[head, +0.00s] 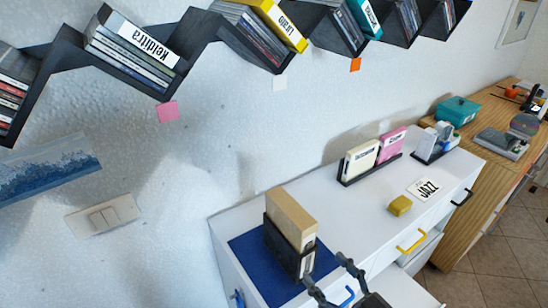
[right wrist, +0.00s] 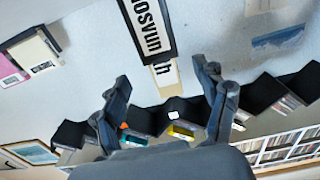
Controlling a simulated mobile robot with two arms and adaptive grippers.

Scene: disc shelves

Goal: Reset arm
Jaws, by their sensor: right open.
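My right gripper (head: 327,273) is at the bottom of the head view, beside the front of a black holder (head: 281,249). The holder carries a thick cream-coloured case (head: 291,215) and stands on a blue mat (head: 248,247) on the white cabinet. In the right wrist view the fingers (right wrist: 160,76) are spread with a gap between them. A black-framed label (right wrist: 147,22) and a cream piece with lettering (right wrist: 166,80) show beyond the fingertips. I see no contact with the gripper. My left gripper is not in view.
Black zigzag wall shelves (head: 190,45) hold many discs. On the white cabinet top (head: 345,225) are a rack of cases (head: 370,163), a yellow block (head: 400,205) and a JAZZ card (head: 423,188). A wooden counter (head: 480,145) with a teal box (head: 457,109) lies farther right.

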